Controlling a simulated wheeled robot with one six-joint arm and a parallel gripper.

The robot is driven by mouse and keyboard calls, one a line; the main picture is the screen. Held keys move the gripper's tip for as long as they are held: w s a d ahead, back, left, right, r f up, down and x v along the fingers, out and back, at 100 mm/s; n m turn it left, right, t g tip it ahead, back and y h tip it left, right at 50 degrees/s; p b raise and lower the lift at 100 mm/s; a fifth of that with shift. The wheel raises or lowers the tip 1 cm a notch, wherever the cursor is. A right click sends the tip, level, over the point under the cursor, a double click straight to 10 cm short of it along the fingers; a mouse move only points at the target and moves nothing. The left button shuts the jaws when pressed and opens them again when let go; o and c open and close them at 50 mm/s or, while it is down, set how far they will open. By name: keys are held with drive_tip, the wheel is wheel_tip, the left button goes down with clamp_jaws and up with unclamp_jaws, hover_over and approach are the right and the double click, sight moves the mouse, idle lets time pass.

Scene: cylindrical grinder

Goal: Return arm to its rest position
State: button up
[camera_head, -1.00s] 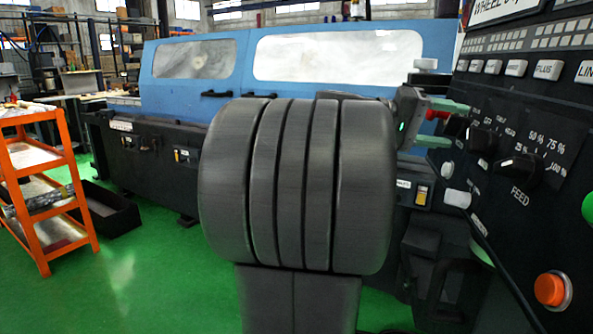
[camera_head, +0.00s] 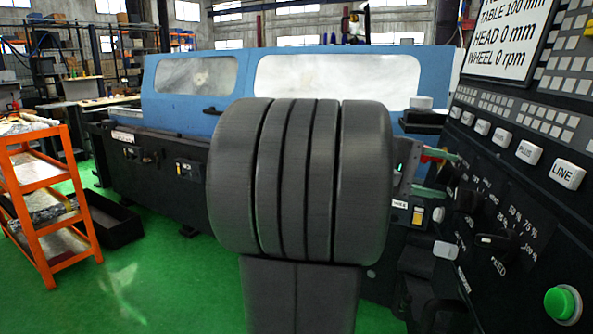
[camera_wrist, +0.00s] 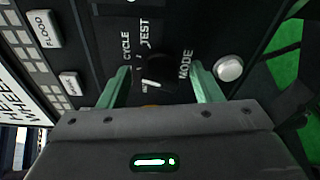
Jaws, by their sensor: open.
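My gripper (camera_head: 447,174) shows in the head view just right of my dark grooved arm link (camera_head: 300,180), which hides part of my arm. Its two green fingers are spread apart and hold nothing. In the wrist view my gripper (camera_wrist: 163,82) has one finger on each side of the black MODE knob (camera_wrist: 157,72) of the control panel (camera_head: 530,150). The fingers are close in front of the panel. I cannot tell whether they touch it or the knob.
The blue grinder cover (camera_head: 225,110) with windows spans the back. A green button (camera_head: 563,303) sits low on the panel at right. An orange cart (camera_head: 45,235) stands at left. Green floor (camera_head: 160,290) is clear between cart and arm. A white button (camera_wrist: 229,68) is beside the right finger.

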drive_tip(key=shift+r+n+g+y+p, duration=0.2)
drive_tip(key=shift+n+p, duration=0.75)
drive_tip(key=shift+p, duration=0.95)
drive_tip(key=shift+r+n+g+y+p, duration=0.15)
drive_tip(key=shift+n+p, duration=0.8)
drive_tip(key=shift+p, duration=0.9)
drive_tip(key=n+p, duration=0.3)
drive_tip(key=p, duration=0.4)
drive_tip(key=shift+w+d+y, duration=0.1)
drive_tip(key=shift+y, duration=0.15)
drive_tip(key=n+p, duration=0.1)
drive_tip(key=p, duration=0.1)
drive_tip(key=shift+g+p, duration=0.25)
drive_tip(key=shift+p, duration=0.1)
drive_tip(key=shift+f+n+p, duration=0.2)
drive_tip(key=shift+n+p, duration=0.25)
drive_tip(key=shift+n, duration=0.05)
